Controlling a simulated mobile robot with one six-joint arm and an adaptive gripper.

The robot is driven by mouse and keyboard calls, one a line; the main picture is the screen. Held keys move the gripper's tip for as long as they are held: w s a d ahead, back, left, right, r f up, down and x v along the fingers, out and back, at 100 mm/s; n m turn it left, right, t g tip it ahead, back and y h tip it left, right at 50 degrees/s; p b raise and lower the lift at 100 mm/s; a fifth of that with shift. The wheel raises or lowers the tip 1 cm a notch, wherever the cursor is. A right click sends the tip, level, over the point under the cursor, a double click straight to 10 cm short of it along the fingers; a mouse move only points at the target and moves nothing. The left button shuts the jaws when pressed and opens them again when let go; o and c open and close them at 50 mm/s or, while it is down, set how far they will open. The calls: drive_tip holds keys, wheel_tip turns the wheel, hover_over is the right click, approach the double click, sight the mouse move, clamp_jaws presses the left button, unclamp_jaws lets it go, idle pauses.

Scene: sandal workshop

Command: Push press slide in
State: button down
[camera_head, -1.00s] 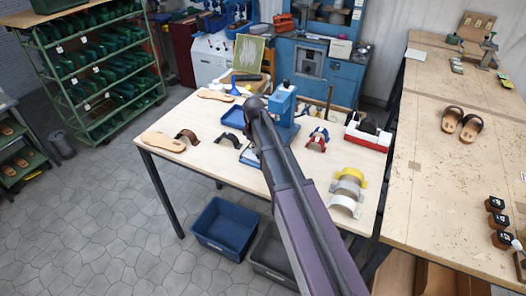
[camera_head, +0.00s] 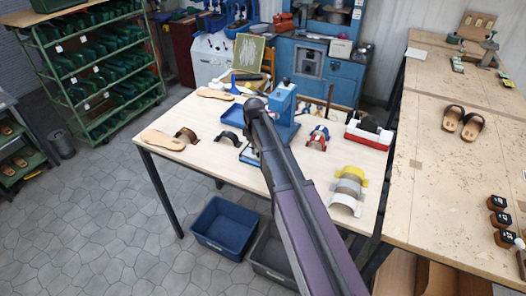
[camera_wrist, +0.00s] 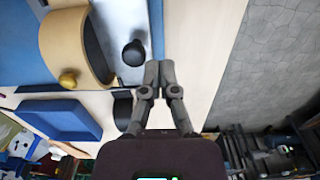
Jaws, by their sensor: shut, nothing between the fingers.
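The blue press (camera_head: 284,103) stands on the wooden table, partly hidden behind my arm in the head view. A small part of its slide area (camera_head: 248,155) shows left of my arm. The wrist view shows blue press parts (camera_wrist: 28,45), a tan curved piece (camera_wrist: 72,44), a pale metal plate and a black round knob (camera_wrist: 134,52). My gripper (camera_wrist: 152,78) is shut and empty, its fingertips just right of the black knob and close to the plate's edge. I cannot tell whether they touch. The head view hides the gripper behind my arm.
On the table (camera_head: 220,165) lie a sandal sole (camera_head: 163,140), a blue tray (camera_head: 233,116), curved straps (camera_head: 187,135) and a red-and-white box (camera_head: 369,132). A blue bin (camera_head: 222,226) stands on the floor by the table's front. A workbench (camera_head: 440,190) stands at right.

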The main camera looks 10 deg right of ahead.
drive_tip(key=shift+f+b, duration=1.6)
drive_tip(key=shift+f, duration=0.15)
drive_tip(key=shift+w, duration=0.1)
drive_tip(key=shift+w+d, duration=1.2)
drive_tip(key=shift+w, duration=0.45)
drive_tip(key=shift+w+d, duration=1.25)
drive_tip(key=shift+w, duration=0.4)
drive_tip(key=shift+w+d, duration=1.2)
drive_tip(key=shift+w, duration=0.45)
drive_tip(key=shift+s+a+r+p, duration=0.1)
drive_tip(key=shift+s+r+p, duration=0.05)
drive_tip(key=shift+r+p, duration=1.65)
drive_tip(key=shift+s+a+r+p, duration=0.1)
drive_tip(key=shift+r+p, duration=1.65)
drive_tip(key=s+f+m+b, duration=0.2)
drive_tip(key=s+m, duration=0.8)
drive_tip(key=s, duration=2.2)
drive_tip(key=shift+a+f+m, duration=0.25)
drive_tip(key=shift+m, duration=0.15)
drive_tip(key=shift+w, duration=0.1)
